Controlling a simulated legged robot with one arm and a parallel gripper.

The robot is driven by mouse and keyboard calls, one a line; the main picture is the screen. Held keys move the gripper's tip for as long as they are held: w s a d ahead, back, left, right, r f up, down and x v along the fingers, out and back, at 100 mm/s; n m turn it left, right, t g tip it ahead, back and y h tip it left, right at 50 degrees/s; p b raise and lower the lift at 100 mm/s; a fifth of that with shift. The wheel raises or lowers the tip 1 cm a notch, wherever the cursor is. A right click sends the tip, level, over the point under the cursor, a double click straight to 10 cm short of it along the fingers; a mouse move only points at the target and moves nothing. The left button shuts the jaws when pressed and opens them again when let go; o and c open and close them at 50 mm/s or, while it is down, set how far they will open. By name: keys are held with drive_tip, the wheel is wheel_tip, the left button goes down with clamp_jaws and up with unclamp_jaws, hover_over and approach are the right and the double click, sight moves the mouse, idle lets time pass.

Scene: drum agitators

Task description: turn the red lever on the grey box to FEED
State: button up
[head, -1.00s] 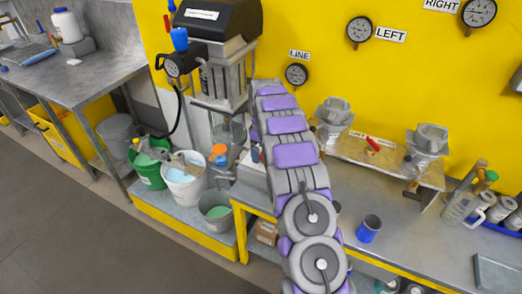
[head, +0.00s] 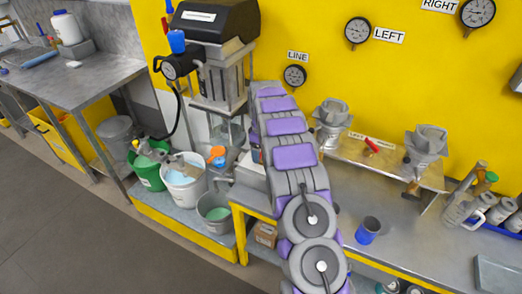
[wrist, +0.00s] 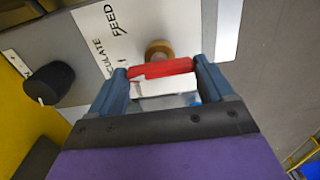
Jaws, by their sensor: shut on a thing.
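In the wrist view, my gripper (wrist: 160,74) is shut on the red lever (wrist: 162,67), which lies crosswise between its two blue-grey fingers. A round brass hub (wrist: 159,48) shows just beyond the lever. Behind it is the pale labelled plate (wrist: 185,22) on the grey box, with the word FEED (wrist: 122,20) above left of the hub and a partly hidden label ending in "CULATE" (wrist: 103,58) to the left. Exactly which label the lever points at is unclear. In the head view, my arm hides the lever and gripper.
A black knob (wrist: 49,83) sits left of the lever. In the head view, another red lever (head: 372,145) is on a board between two metal fittings.

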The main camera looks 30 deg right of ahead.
drive_tip(key=shift+s+m+p, duration=0.1)
drive_tip(key=shift+m+p, duration=0.25)
drive_tip(key=shift+m, duration=0.05)
drive_tip(key=m+p, duration=0.2)
drive_tip(key=p, duration=0.1)
drive_tip(key=shift+r+m, duration=0.15)
drive_tip(key=shift+m, duration=0.25)
drive_tip(key=m+p, duration=0.2)
drive_tip(key=m, duration=0.1)
drive_tip(key=m+p, duration=0.1)
drive_tip(key=m, duration=0.1)
drive_tip(key=shift+d+f, duration=0.1)
drive_tip(key=shift+f, duration=0.2)
drive_tip(key=shift+s+m, duration=0.1)
drive_tip(key=shift+m, duration=0.2)
drive_tip(key=o, duration=0.9)
drive_tip(key=shift+o, duration=0.2)
drive_tip(key=shift+r, duration=0.1)
